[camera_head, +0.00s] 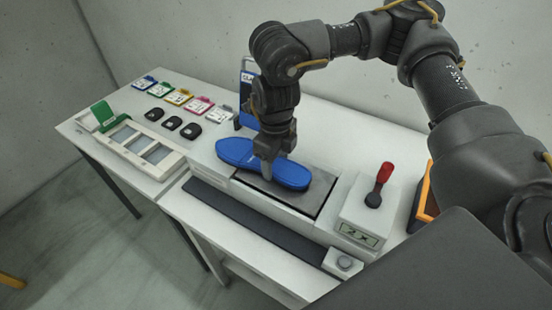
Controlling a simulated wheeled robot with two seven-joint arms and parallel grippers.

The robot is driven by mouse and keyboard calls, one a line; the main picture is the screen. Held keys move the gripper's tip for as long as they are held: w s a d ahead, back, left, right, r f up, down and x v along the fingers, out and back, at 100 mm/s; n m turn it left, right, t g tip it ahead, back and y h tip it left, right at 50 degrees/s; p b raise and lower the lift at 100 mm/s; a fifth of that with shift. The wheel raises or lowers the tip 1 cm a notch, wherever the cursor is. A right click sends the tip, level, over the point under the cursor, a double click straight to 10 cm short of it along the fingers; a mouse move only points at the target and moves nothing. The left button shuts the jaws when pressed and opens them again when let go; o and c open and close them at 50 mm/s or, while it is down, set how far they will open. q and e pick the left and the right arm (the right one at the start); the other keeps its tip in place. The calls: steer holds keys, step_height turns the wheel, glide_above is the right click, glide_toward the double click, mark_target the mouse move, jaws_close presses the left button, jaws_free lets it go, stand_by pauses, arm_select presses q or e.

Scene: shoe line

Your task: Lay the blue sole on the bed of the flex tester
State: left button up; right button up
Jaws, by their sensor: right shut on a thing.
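The blue sole (236,151) lies lengthwise from left to right at the flex tester. Its right part is over the dark bed (297,199) of the tester, and its left end reaches past the bed's left side. My right gripper (267,172) points down and is shut on the middle of the sole, covering a strip of it. I cannot tell whether the sole touches the bed or is slightly above it. My left gripper is not in view.
A red-knobbed lever (384,173) stands right of the bed, above a "2 X" label (358,235). A blue sign (246,95) stands behind. Coloured cards (179,97), several black pieces (172,123) and a white tray (140,145) lie left. A dark strip (255,221) runs along the front.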

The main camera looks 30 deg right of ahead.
steer(key=o, duration=1.2)
step_height(320, 180, up, 11)
steer(key=shift+f+b, duration=0.1)
steer(key=shift+b, duration=0.3)
